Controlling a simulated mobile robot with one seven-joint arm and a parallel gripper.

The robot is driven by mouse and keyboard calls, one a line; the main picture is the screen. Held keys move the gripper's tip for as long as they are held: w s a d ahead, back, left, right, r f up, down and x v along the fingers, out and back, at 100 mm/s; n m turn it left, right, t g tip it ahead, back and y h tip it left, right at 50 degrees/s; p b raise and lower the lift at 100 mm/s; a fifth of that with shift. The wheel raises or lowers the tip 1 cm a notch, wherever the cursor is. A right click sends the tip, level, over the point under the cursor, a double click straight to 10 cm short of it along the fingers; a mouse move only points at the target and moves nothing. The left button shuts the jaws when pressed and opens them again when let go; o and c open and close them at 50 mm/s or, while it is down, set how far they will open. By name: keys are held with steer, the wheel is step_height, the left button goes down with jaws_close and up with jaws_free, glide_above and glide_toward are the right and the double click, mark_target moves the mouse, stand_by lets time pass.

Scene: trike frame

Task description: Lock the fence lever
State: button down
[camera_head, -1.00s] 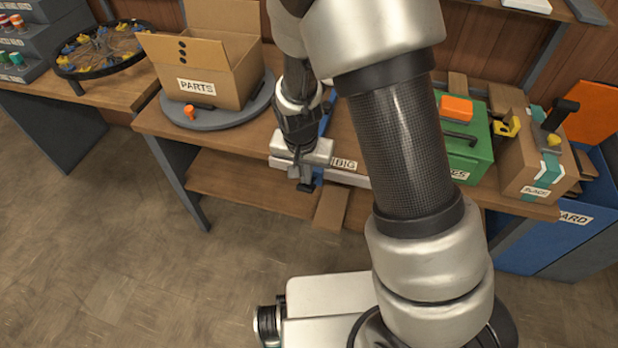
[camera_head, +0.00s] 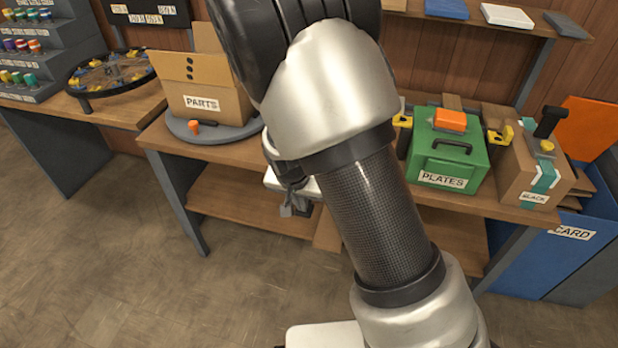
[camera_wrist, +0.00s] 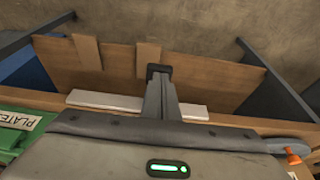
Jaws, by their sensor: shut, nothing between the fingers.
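My gripper (camera_head: 294,207) hangs at the front edge of the middle workbench, partly behind my own arm. In the wrist view its fingers (camera_wrist: 159,73) are shut and empty, with their dark tips over the lower shelf's area. A white strip (camera_wrist: 103,101) at the bench's front edge passes beside the fingers, showing on both sides of them. I cannot make out the fence lever in either current view. My arm covers the bench top behind the gripper in the head view, and my gripper body covers it in the wrist view.
A PARTS carton (camera_head: 215,90) stands on a grey turntable (camera_head: 230,134) to the left, with a small orange knob (camera_head: 194,127) by it. A green PLATES case (camera_head: 447,160) and a taped carton (camera_head: 528,172) stand right. Floor in front is clear.

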mark_target(301, 216)
steer(key=f+b, duration=0.1)
steer(key=s+f+b, duration=0.1)
steer(key=f, duration=0.1)
steer(key=shift+a+f, duration=0.1)
steer(key=shift+a, duration=0.1)
step_height(301, 216, down, 3)
steer(key=shift+s+b, duration=0.1)
steer(key=shift+b, duration=0.85)
steer(key=shift+s+f, duration=0.15)
steer(key=shift+f, duration=0.05)
